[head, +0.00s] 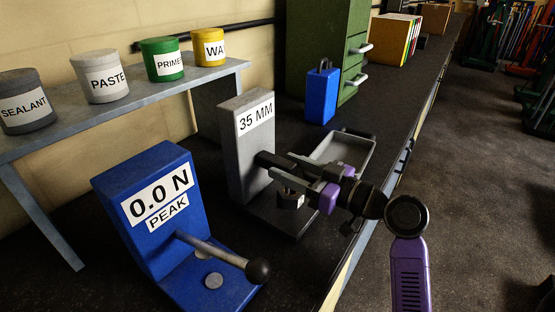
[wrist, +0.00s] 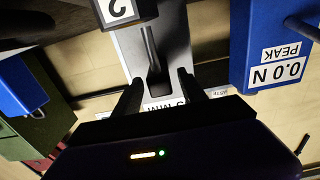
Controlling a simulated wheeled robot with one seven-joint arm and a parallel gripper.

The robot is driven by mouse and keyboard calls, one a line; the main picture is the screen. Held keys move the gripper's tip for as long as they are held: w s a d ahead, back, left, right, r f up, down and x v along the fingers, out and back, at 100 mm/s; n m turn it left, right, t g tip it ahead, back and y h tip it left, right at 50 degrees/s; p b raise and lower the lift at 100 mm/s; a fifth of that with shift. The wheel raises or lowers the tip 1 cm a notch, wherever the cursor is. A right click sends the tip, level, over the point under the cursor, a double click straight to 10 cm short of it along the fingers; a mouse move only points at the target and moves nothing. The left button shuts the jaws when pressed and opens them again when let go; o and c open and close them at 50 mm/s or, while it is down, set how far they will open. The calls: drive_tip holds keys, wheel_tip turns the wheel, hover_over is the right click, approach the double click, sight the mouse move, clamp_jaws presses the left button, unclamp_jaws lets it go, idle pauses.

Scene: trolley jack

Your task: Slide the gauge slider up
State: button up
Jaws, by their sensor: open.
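The grey gauge (head: 246,150) with a "35 MM" label stands upright on the bench. A dark slider (head: 266,160) juts from its face toward my gripper. My gripper (head: 284,168) is open at the slider; in the wrist view its fingertips (wrist: 159,80) lie on either side of the dark slider (wrist: 157,78). I cannot tell whether they touch it. A small dark block (head: 290,200) shows below the fingers; in the upside-down wrist view it (wrist: 120,10) is marked "2", with a thin bar between it and the slider. The fingers partly hide the slider.
A blue force gauge (head: 160,220) reading "0.0 N PEAK", with a ball-ended lever (head: 225,253), stands left of the gauge. A grey tray (head: 343,148) lies behind my gripper. A blue box (head: 321,95) and green cabinet (head: 325,45) stand farther back.

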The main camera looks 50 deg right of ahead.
sight(277, 159)
drive_tip(key=shift+w, duration=1.65)
drive_tip(key=shift+a, duration=0.1)
clamp_jaws()
drive_tip(key=shift+p, duration=0.3)
